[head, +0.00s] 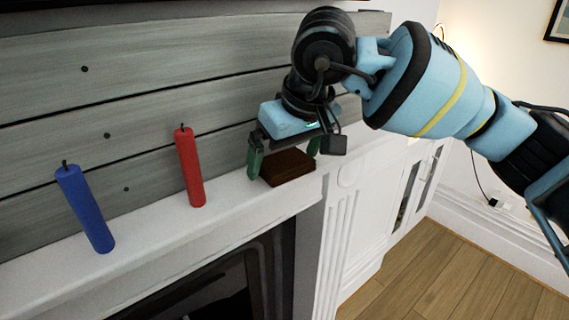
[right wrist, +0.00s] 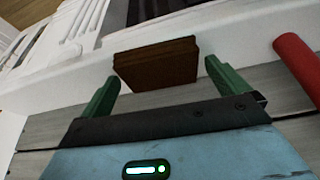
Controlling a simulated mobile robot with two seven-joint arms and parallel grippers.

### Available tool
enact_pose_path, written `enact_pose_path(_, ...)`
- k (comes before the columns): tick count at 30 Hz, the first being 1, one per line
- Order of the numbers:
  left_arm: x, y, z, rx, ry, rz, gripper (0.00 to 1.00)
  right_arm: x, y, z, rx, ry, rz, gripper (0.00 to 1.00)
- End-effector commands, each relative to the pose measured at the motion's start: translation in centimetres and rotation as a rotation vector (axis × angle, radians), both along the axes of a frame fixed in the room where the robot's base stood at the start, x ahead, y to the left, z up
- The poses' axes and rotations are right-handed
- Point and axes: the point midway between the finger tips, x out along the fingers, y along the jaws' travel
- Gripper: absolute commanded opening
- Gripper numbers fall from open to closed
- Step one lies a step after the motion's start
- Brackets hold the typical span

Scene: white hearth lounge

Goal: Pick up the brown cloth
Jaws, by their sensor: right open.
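The brown cloth (head: 288,167) is a small flat dark-brown block shape lying on the white mantel shelf near its right end. It also shows in the right wrist view (right wrist: 156,64), beyond and between the fingertips. My right gripper (head: 285,164) is open, with its green fingers spread on either side of the cloth in the head view. In the right wrist view the right gripper (right wrist: 161,75) has nothing between its fingers up close. I cannot tell whether a finger touches the cloth. My left gripper is not in view.
A red candle (head: 190,167) and a blue candle (head: 85,208) stand on the mantel shelf (head: 150,235) to the left of the cloth. A grey plank wall (head: 140,95) rises right behind the shelf. The fireplace opening (head: 225,290) is below. Wooden floor lies at the right.

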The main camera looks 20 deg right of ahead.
Motion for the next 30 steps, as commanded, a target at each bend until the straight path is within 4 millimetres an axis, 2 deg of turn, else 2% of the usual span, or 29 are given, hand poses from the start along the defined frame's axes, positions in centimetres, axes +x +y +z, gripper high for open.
enact_pose_path(3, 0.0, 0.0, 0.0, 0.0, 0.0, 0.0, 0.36, 0.0, 0.0, 0.0, 0.0, 0.0, 0.0, 0.99)
enact_pose_path(12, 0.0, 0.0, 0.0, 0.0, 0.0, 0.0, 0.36, 0.0, 0.0, 0.1, 0.0, 0.0, 0.0, 0.59)
enact_pose_path(13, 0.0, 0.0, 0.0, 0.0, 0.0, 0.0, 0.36, 0.0, 0.0, 0.1, 0.0, -0.001, 0.0, 0.58)
enact_pose_path(23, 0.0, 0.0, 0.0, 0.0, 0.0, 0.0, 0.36, 0.0, 0.0, 0.4, -0.001, -0.001, 0.0, 0.58)
enact_pose_path(30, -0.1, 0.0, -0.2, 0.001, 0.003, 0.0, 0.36, 0.0, 0.0, 2.4, 0.001, -0.001, -0.001, 0.58)
